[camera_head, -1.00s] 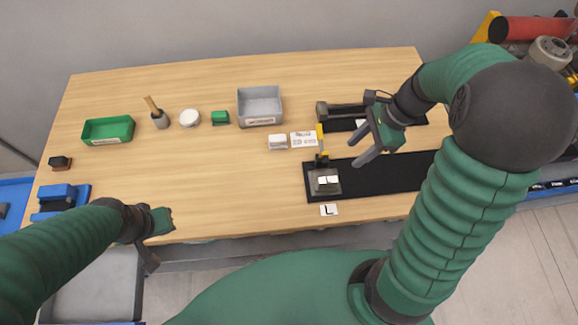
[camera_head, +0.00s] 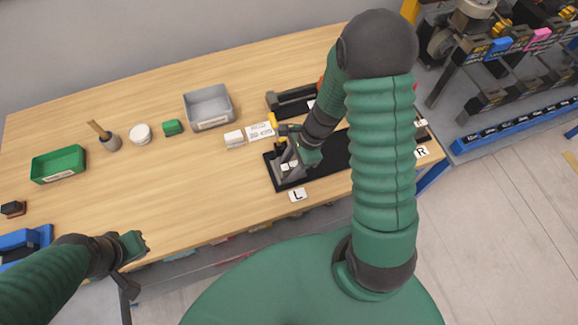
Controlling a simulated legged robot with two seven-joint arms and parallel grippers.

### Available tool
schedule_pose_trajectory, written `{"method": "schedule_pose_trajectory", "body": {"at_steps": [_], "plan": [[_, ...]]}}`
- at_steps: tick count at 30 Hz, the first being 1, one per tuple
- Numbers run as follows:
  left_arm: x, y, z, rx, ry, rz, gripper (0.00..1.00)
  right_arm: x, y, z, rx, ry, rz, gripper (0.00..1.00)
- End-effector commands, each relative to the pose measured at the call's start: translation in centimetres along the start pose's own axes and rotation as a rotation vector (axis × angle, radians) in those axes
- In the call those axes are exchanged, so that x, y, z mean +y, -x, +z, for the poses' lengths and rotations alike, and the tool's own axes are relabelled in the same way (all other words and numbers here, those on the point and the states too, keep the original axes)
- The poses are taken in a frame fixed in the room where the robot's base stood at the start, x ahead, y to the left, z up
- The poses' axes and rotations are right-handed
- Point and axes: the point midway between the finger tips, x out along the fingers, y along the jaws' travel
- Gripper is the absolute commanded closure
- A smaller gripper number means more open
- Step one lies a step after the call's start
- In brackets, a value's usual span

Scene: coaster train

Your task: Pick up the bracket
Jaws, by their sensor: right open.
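I cannot single out the bracket with certainty. A small grey metal piece with white patches (camera_head: 285,173) sits at the left end of a black mat (camera_head: 331,165), beside a yellow-handled part (camera_head: 272,121). My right gripper (camera_head: 288,155) is open, pointing down over or beside that grey piece; its fingers and wrist partly hide it. I cannot tell whether they touch. My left gripper (camera_head: 130,256) hangs at the table's front left edge, away from the mat, and its jaws are too unclear to judge.
A grey bin (camera_head: 208,122), green bin (camera_head: 58,177), white round container (camera_head: 140,134), green block (camera_head: 173,127) and brush in a cup (camera_head: 110,140) stand on the wooden table. A white box (camera_head: 234,139) stands near the mat. The table's front middle is clear.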

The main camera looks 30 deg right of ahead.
Motion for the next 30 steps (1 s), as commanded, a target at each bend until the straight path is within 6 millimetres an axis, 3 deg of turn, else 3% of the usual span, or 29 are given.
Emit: {"method": "schedule_pose_trajectory", "body": {"at_steps": [4, 15, 30], "plan": [[0.00, 0.01, -0.01, 0.000, 0.000, 0.000, 1.00, -0.02, 0.06, 0.02, 0.000, 0.001, -0.001, 0.55], [0.00, 0.01, 0.00, 0.000, 0.000, 0.000, 1.00, -0.01, 0.10, 0.04, -0.001, 0.001, -0.001, 1.00], [0.00, 0.02, -0.01, 0.000, 0.000, 0.000, 1.00, -0.02, 0.13, 0.03, -0.001, 0.001, -0.001, 1.00]]}}
